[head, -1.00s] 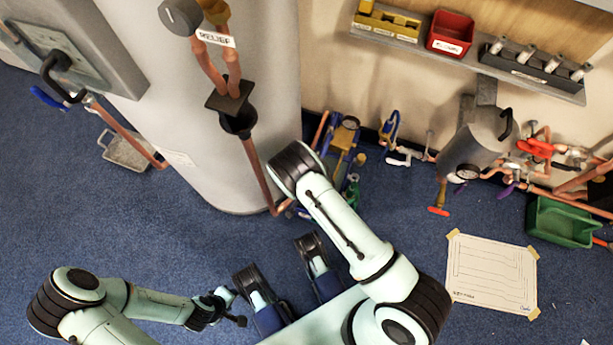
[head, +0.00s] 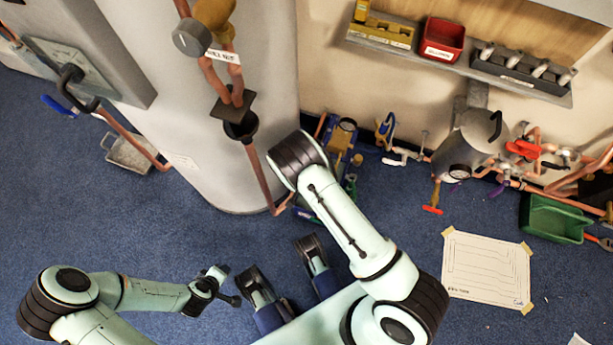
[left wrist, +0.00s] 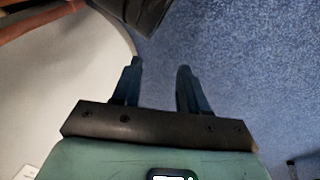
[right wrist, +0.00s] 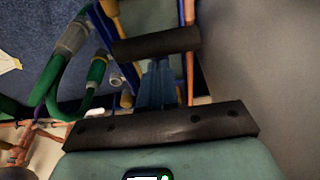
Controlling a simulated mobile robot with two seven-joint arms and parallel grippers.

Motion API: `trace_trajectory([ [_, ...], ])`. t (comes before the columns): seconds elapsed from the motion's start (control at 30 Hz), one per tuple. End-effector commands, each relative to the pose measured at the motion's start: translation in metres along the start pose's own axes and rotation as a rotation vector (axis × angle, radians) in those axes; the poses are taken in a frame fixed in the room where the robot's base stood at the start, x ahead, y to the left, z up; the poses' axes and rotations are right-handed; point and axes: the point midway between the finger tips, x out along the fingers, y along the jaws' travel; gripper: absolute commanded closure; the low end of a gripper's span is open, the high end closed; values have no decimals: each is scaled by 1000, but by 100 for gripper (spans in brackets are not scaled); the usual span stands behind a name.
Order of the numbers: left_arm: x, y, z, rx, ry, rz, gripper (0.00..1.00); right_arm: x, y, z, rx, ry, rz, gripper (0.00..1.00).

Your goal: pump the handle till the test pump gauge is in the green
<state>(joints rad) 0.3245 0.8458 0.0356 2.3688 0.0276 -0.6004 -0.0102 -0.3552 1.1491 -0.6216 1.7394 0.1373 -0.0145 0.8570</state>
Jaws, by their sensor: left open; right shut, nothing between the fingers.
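The test pump (head: 337,150), a blue and yellow frame, stands on the floor beside the big grey cylinder, partly hidden by my right arm. Its round gauge (head: 347,125) is too small to read. A black handle grip (right wrist: 157,44) lies crosswise in the right wrist view. My right gripper (right wrist: 157,82) is shut and empty, its fingertips right at this grip; I cannot tell whether they touch. In the head view my right gripper is hidden. My left gripper (head: 228,284) is open and empty over the carpet; its spread fingers show in the left wrist view (left wrist: 158,85).
The grey cylinder (head: 210,120) and its copper pipes stand close on the left. Green hoses (right wrist: 68,60) run beside the pump. Along the wall are copper pipework, a green bin (head: 553,220) and a shelf with a red bin (head: 442,40). A paper sheet (head: 487,270) lies on the carpet.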

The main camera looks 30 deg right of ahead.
Motion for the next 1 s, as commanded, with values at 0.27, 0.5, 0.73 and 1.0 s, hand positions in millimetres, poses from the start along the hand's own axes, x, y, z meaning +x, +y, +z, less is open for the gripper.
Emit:
trace_trajectory([
  [0.27, -25, 9, 25, 8, -76, 8, 57, -53, -2, 20, -12, -21, 3, 100],
  [0.5, -29, 10, 33, 10, -102, 9, 57, -64, -1, 21, -11, -20, 5, 100],
  [0.73, -28, 10, 33, 9, -102, 9, 57, -63, -1, 21, -11, -19, 4, 100],
  [1.0, -28, 10, 33, 9, -101, 9, 57, -63, -1, 21, -11, -19, 4, 100],
])
